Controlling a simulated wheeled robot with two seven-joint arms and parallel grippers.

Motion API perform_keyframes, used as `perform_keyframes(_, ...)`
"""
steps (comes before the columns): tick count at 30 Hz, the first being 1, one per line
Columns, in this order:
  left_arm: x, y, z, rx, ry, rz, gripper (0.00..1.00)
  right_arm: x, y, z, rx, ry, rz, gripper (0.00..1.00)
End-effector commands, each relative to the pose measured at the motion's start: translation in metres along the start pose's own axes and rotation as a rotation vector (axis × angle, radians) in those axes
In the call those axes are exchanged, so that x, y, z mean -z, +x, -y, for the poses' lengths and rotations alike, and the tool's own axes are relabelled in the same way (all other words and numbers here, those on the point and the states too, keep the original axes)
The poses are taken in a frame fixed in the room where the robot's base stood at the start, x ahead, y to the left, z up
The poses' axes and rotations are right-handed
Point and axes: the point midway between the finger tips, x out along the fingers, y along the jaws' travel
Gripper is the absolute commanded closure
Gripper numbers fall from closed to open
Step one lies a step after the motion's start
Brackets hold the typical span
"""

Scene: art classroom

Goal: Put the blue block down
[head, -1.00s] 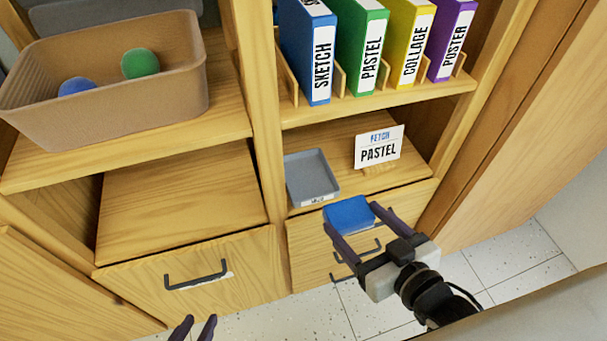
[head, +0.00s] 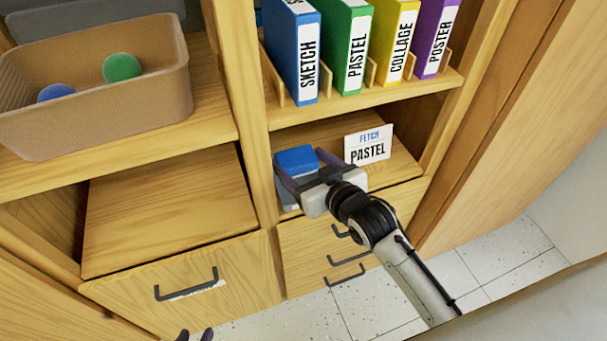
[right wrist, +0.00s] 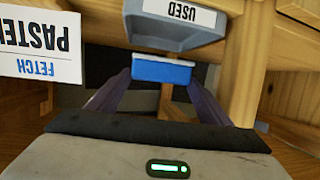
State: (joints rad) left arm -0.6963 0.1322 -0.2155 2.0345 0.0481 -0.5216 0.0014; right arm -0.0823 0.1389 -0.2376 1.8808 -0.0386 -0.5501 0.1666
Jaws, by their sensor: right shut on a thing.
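The blue block (head: 296,159) is between the fingers of my right gripper (head: 301,165), which is shut on it. The block also shows between the fingers in the right wrist view (right wrist: 162,70). In the head view it overlaps the small grey tray (head: 289,203) on the lower shelf and hides much of it. The tray, with its "USED" label, shows upside down in the right wrist view (right wrist: 172,38). I cannot tell the height of the block over the tray. My left gripper (head: 195,336) shows only its two fingertips at the bottom edge, slightly apart and empty.
A white "FETCH PASTEL" card (head: 368,146) stands right of the tray. Binders (head: 343,60) stand in slots on the shelf above. A brown bin (head: 150,105) with a blue ball (head: 56,92) and a green ball (head: 122,67) is at left. Drawers (head: 205,285) with handles are below.

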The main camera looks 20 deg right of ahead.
Motion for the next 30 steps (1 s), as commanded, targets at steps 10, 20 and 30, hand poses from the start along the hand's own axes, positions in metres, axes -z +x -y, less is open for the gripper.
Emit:
perform_keyframes(10, -0.007, 0.006, 0.002, -0.001, 0.001, 0.002, 0.69, -0.031, 0.01, 0.0, 0.001, 0.0, -0.001, 0.55)
perform_keyframes(20, -0.007, 0.007, 0.003, 0.0, 0.002, 0.001, 0.69, -0.036, 0.012, 0.0, 0.0, 0.0, -0.001, 0.55)
perform_keyframes(30, -0.011, 0.007, 0.003, 0.0, 0.001, 0.005, 0.69, -0.043, 0.014, 0.0, 0.0, 0.0, 0.001, 0.26)
